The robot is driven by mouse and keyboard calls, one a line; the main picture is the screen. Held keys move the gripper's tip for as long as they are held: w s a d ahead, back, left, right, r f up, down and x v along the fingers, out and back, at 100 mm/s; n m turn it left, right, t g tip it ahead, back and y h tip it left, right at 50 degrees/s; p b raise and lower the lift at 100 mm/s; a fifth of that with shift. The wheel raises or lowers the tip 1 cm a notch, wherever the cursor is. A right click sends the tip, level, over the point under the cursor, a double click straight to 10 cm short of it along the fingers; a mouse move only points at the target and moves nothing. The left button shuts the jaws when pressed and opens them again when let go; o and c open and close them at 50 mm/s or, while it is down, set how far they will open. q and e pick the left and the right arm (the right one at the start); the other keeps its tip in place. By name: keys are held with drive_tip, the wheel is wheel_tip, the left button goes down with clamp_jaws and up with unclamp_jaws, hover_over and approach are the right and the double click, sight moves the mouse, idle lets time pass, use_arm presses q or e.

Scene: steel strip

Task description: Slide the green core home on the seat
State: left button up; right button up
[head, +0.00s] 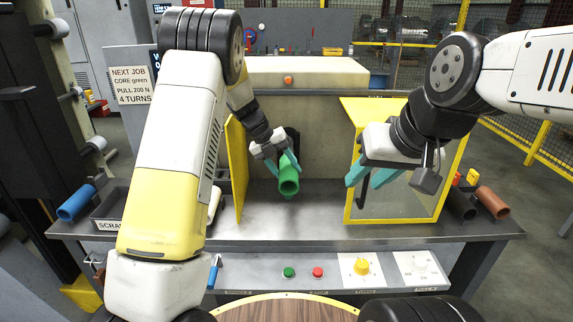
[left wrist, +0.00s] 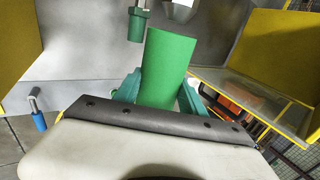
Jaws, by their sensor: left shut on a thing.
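The green core (head: 289,182) is a hollow tube between the teal fingers of my left gripper (head: 284,167), above the steel bench. In the left wrist view the green core (left wrist: 168,68) stands between both fingers of the left gripper (left wrist: 160,90), which is shut on it. The seat cannot be made out clearly; a dark part (head: 293,140) shows behind the core, partly hidden by my left arm. My right gripper (head: 370,178) is open and empty, in front of the yellow-framed clear guard at the right.
A yellow panel (head: 237,165) stands left of the core, and the yellow-framed guard (head: 405,208) stands to its right. A blue tube (head: 76,202) lies at the bench's left end, a brown tube (head: 493,202) at its right. A sign (head: 131,85) reads "CORE green". The bench middle is clear.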

use_arm(q)
drive_tip(key=shift+w, duration=5.55)
drive_tip(key=shift+w, duration=0.45)
drive_tip(key=shift+w, duration=0.8)
drive_tip(key=o, duration=1.5)
drive_tip(key=v, duration=0.7)
drive_tip(key=shift+a+r, duration=0.2)
drive_tip(key=shift+r, duration=0.1)
drive_tip(key=shift+s, duration=0.1)
